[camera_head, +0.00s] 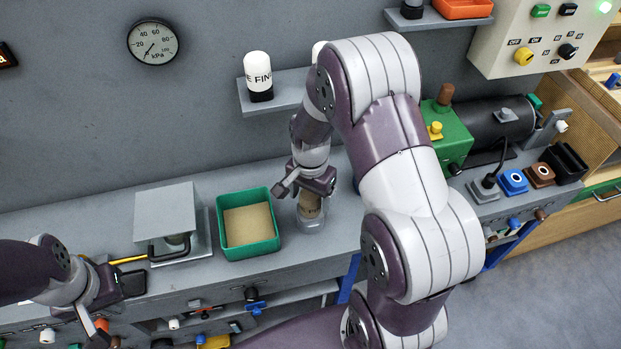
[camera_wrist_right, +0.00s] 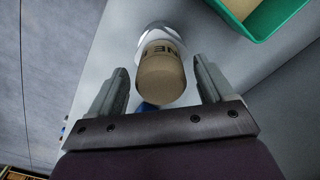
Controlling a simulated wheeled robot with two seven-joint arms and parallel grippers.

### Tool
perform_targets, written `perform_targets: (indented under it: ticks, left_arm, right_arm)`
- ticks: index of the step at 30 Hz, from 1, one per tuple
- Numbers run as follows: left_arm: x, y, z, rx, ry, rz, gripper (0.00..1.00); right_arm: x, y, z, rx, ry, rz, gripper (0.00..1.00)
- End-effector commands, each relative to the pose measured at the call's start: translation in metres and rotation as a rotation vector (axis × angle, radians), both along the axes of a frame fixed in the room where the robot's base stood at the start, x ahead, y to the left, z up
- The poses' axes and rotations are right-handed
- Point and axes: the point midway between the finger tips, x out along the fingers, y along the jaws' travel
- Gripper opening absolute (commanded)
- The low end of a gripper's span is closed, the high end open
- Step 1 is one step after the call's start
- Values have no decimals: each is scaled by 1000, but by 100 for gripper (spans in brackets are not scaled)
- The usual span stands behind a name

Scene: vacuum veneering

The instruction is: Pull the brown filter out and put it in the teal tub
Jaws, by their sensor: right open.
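The brown filter (camera_head: 309,206) stands upright in a clear cup (camera_head: 311,224) on the bench, right of the teal tub (camera_head: 250,250). The filter shows dark lettering in the right wrist view (camera_wrist_right: 162,78), where the tub's rim (camera_wrist_right: 282,28) is at the top right. My right gripper (camera_head: 308,190) is over the filter and open; in the wrist view the filter's end appears between its fingers, with a gap on each side. The tub has a tan bottom and holds no filter. My left gripper (camera_head: 106,318) is low at the left edge; its fingers are not clear.
A grey plate press (camera_head: 165,210) with a black handle stands left of the tub. A white filter cartridge (camera_head: 258,75) stands on a wall shelf (camera_head: 285,88) above. A green pump (camera_head: 450,130) is to the right, behind my right arm. A gauge (camera_head: 153,42) hangs on the wall.

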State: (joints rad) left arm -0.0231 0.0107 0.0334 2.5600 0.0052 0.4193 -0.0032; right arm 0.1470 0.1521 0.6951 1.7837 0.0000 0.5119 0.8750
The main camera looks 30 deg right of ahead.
Motion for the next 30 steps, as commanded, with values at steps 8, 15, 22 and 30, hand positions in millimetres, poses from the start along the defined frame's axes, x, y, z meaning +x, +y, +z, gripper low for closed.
perform_targets:
  ticks: [8, 15, 22, 30]
  left_arm:
    - [0, 0, -2, 0, 0, 0, 0]
    - [0, 0, -2, 0, 0, 0, 0]
    - [0, 0, -2, 0, 0, 0, 0]
    - [0, 0, 2, 0, 0, 0, 0]
  right_arm:
    - [0, 0, -22, 0, -1, 1, 81]
    - [0, 0, -21, 0, -1, 1, 65]
    - [0, 0, -21, 0, -1, 1, 38]
    - [0, 0, -17, 0, -1, 1, 15]
